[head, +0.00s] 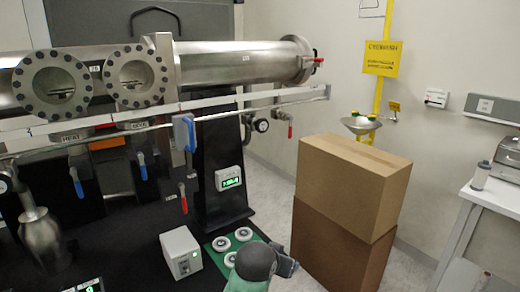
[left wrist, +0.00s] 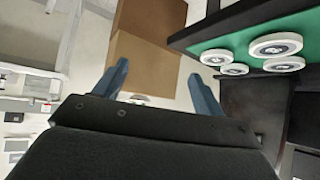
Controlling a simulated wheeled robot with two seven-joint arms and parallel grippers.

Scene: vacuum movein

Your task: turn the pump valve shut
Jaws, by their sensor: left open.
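Several lever handles show in the head view. A red handle (head: 183,198) hangs low on the dark panel beside a small label I cannot read. Two blue handles hang on the left, one (head: 76,182) below a HEAT label and one (head: 141,165) below a COOL-like label. Another red handle (head: 290,130) hangs under the steel tube, and one (head: 318,60) sits at its right end. I cannot tell which is the pump valve. My left gripper (head: 286,263) is low at bottom centre, apart from all handles. In the left wrist view it (left wrist: 158,70) is open and empty.
Two stacked cardboard boxes (head: 350,170) stand right of my left gripper. A green mat (head: 217,246) with white discs and a grey box (head: 181,253) with a display lie left of it. A steel flask (head: 42,235) hangs at left. A white table (head: 495,195) stands at right.

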